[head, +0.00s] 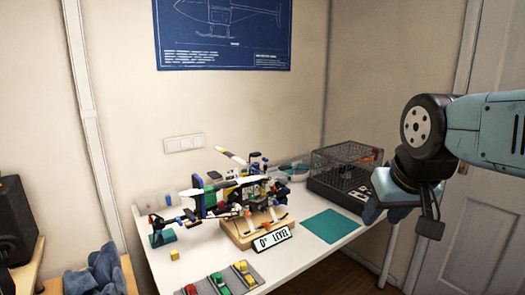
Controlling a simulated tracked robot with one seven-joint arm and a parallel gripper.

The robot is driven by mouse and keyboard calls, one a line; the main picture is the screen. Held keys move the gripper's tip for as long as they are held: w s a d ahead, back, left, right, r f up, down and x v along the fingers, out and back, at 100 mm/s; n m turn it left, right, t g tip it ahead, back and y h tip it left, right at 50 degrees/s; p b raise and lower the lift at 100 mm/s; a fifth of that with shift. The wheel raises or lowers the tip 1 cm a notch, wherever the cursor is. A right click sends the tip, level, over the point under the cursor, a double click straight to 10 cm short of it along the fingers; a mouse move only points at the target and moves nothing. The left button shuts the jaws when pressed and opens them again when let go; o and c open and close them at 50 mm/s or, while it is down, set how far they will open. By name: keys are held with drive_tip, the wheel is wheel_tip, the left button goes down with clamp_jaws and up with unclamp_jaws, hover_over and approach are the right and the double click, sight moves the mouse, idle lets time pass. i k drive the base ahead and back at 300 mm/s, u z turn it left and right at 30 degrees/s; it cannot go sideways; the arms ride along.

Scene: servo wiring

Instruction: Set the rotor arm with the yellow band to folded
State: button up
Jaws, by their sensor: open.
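A small helicopter-like model (222,197) stands on a wooden base (245,232) on the white table. A pale rotor arm (231,156) with a yellowish part juts up and to the left from its top. Another pale arm (195,191) reaches left across the model, and a third (245,181) lies toward the right. The bands are too small to tell surely which arm has the yellow one. Parts of the hub are hidden in clutter. My gripper (401,212) is open and empty, high at the right, well apart from the model.
A sign reading "0° LEVEL" (272,239) stands before the base. A grey tray (222,281) holds red, green and yellow pieces; a yellow cube (174,254) lies nearby. A teal mat (330,226) is clear. A dark wire basket (346,172) stands at the back right.

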sight(238, 160)
drive_tip(key=z, duration=0.45)
drive_tip(key=i, duration=1.5)
drive_tip(key=u, duration=1.5)
drive_tip(key=k, duration=0.95)
drive_tip(key=u, duration=0.1)
drive_tip(key=i, duration=0.4)
drive_tip(key=u, duration=0.05)
